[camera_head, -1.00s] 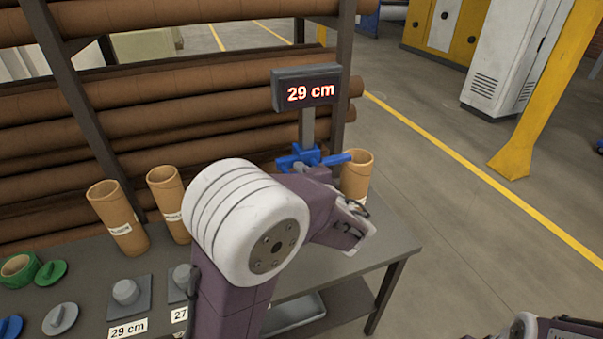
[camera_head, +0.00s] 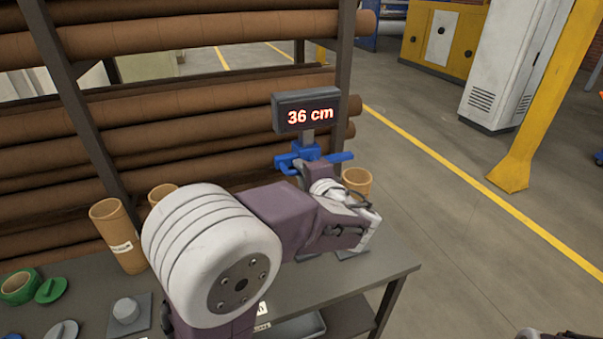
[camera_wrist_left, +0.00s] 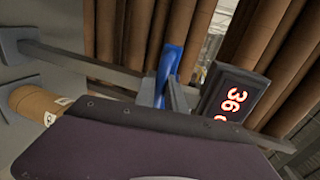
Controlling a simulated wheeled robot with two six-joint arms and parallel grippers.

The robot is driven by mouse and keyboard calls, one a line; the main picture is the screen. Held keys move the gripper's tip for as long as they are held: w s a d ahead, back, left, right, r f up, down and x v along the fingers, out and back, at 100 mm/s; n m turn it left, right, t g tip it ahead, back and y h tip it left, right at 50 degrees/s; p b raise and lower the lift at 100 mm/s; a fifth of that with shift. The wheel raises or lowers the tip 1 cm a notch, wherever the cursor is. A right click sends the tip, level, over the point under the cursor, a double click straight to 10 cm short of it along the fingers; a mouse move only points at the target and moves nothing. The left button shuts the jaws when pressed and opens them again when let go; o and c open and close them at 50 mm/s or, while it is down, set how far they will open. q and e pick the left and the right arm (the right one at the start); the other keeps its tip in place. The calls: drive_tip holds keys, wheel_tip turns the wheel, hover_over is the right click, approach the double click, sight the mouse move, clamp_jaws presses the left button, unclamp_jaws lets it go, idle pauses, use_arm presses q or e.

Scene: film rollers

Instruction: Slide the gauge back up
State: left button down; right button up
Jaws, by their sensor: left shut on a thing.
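The gauge has a dark display (camera_head: 307,111) reading 36 cm on top of a grey post. Its blue slider (camera_head: 312,158) sits high on the post, close below the display. My left gripper (camera_head: 303,172) is shut on the blue slider, its fingers partly hidden behind my arm. In the left wrist view the blue slider (camera_wrist_left: 168,70) shows between the fingers, with the display (camera_wrist_left: 232,97) to its right. A cardboard tube (camera_head: 357,181) stands just right of the gauge. My right arm shows only at the bottom right edge; its gripper is out of view.
Tubes (camera_head: 118,236) stand at the left of the grey table (camera_head: 385,265). A green tape roll (camera_head: 16,287), a green cap (camera_head: 51,290) and a grey cap (camera_head: 60,331) lie there too. A rack of long brown rolls (camera_head: 220,145) stands behind. The table's right end looks clear.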

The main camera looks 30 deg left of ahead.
use_arm(q)
drive_tip(key=c, duration=1.4)
unclamp_jaws()
drive_tip(key=shift+r, duration=0.4)
drive_tip(key=shift+f, duration=0.1)
drive_tip(key=b+v, duration=0.1)
drive_tip(key=v, duration=0.8)
drive_tip(key=shift+s+f, duration=0.1)
